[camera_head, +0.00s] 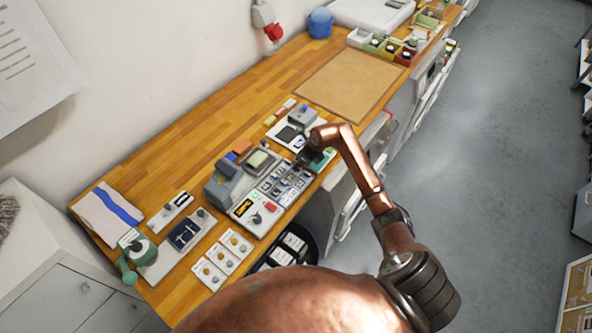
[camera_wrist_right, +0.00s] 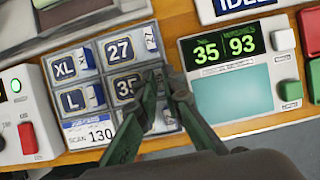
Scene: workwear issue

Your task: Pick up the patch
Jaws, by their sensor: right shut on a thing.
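My right gripper (camera_wrist_right: 164,78) is shut on a patch at the patch rack (camera_wrist_right: 104,72) in the wrist view. The held patch is mostly hidden by the fingertips, and I cannot tell whether it is clear of its slot. Blue patches marked XL (camera_wrist_right: 64,67), L (camera_wrist_right: 72,100) and 27 (camera_wrist_right: 119,49) sit in the rack, with a partly covered 35 (camera_wrist_right: 126,88). In the head view the rack (camera_head: 285,183) lies near the bench's front edge, and my right gripper (camera_head: 314,160) is at its far right end. My left gripper is not in view.
A panel with a green display reading 35 and 93 (camera_wrist_right: 226,47) stands right of the rack. A box with a red button (camera_head: 269,207) is at its left. The brown mat (camera_head: 340,84) further back is bare.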

